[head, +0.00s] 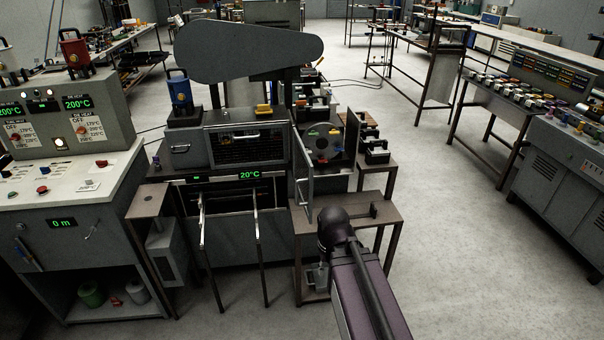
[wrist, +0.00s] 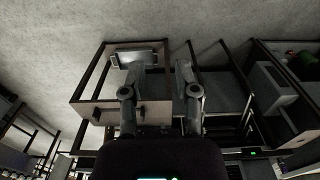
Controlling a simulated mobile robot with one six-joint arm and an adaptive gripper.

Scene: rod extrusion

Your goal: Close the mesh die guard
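The mesh die guard (head: 303,174) is a grey framed door on the front of the extruder. In the head view it stands swung open, nearly edge-on, with a bar handle on its left side. Behind it shows the round die face (head: 324,142) with small coloured parts. My arm reaches in from the bottom of the head view, ending at the low side table right of the guard; my gripper is hidden there. In the wrist view my gripper (wrist: 158,75) has its two fingers apart with nothing seen between them. I cannot clearly make out the guard in that view.
The brown side table (head: 372,215) stands below and right of the guard; its top also shows in the wrist view (wrist: 97,95). Thin metal rails (head: 258,250) stand front left. A control console (head: 100,190) is at far left. Open floor (head: 455,240) lies to the right.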

